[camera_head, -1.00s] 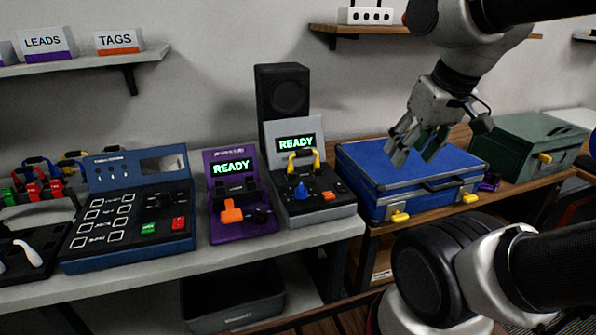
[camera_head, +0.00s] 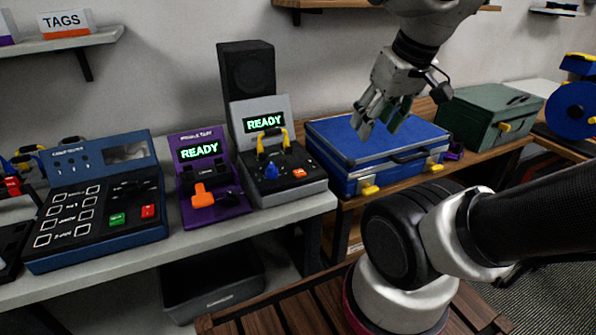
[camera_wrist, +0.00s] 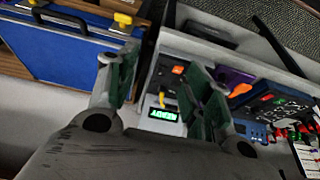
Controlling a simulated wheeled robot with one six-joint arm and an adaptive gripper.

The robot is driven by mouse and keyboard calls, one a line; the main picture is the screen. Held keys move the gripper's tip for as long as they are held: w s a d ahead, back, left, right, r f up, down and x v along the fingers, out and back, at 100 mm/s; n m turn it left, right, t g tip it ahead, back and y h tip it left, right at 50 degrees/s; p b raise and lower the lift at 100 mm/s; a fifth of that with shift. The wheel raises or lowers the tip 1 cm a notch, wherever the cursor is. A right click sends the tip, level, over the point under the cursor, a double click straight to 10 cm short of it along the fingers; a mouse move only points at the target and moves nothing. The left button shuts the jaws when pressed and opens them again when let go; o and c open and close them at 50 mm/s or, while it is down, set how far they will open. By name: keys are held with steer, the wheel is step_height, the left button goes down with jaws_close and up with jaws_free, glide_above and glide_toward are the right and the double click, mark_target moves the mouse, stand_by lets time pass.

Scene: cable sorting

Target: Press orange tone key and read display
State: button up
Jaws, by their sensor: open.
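The grey tester (camera_head: 300,191) stands at the right end of the bench, with a lit green READY display (camera_head: 264,123), yellow handle, blue knob and small orange key (camera_head: 299,173). In the wrist view its display (camera_wrist: 163,114) and orange key (camera_wrist: 178,70) show between the fingers. Left of it, the purple tester (camera_head: 222,211) also reads READY and carries a larger orange piece (camera_head: 202,196). My gripper (camera_head: 378,127) is open and empty above the blue case, right of the grey tester and apart from it. Both fingers (camera_wrist: 160,75) show in the wrist view.
The blue case (camera_head: 345,145) lies right of the testers, with a green box (camera_head: 490,117) beyond it. A tall black speaker (camera_head: 246,80) stands behind the grey tester. A blue keypad unit (camera_head: 95,240) is at left. A dark bin (camera_head: 212,285) sits below the bench.

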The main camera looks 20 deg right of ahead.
jaws_close()
stand_by(1.4)
